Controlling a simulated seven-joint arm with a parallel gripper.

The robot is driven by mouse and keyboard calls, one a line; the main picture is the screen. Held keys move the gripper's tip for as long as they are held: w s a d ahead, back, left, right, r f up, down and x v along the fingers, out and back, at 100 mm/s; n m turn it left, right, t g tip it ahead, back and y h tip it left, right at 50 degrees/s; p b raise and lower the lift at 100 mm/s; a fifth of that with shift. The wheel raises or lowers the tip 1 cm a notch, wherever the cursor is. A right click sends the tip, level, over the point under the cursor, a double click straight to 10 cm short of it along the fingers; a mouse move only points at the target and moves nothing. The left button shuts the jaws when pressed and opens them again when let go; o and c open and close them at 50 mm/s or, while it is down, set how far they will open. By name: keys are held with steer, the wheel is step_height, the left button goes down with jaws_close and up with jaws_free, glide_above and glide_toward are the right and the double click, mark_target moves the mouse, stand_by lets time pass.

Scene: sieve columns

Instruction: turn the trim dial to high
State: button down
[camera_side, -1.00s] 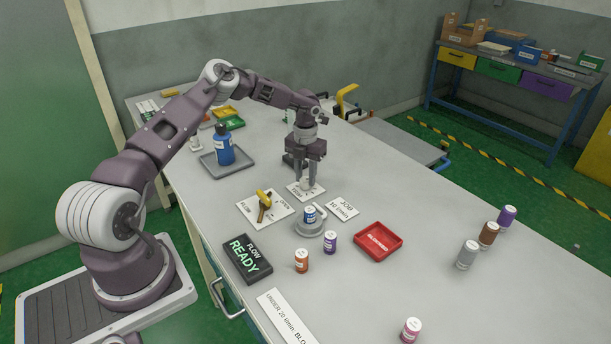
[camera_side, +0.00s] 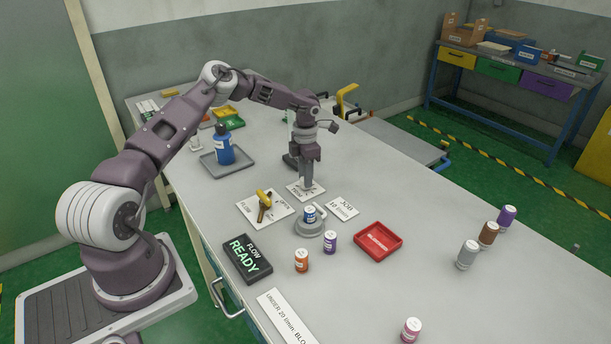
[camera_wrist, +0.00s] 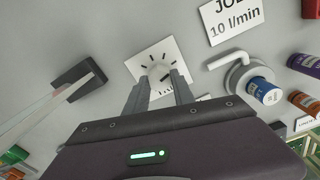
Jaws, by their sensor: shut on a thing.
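The trim dial (camera_wrist: 156,71) is a small white round knob on a white plate (camera_wrist: 142,56) with dark tick marks around it. In the side view its plate (camera_side: 294,190) lies on the bench, with the knob mostly hidden by my fingers. My gripper (camera_side: 307,186) points straight down over the plate and is shut on the knob. In the wrist view my gripper's (camera_wrist: 160,87) two fingers reach to either side of the knob. The plate's lettering and the dial's setting are too small to read. A card (camera_side: 342,207) reads "JOB 10 l/min".
A display (camera_side: 247,258) reads "FLOW READY". A blue-labelled vial (camera_side: 309,214) sits in a grey holder in front. A red tray (camera_side: 378,252) and loose vials lie nearer. A dark block (camera_wrist: 80,76) stands close to the dial.

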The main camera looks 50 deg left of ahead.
steer(key=m, duration=0.4)
steer(key=shift+m, duration=2.1)
steer(key=c, duration=1.1)
jaws_free()
steer(key=shift+o, duration=0.2)
steer(key=shift+r, duration=0.1)
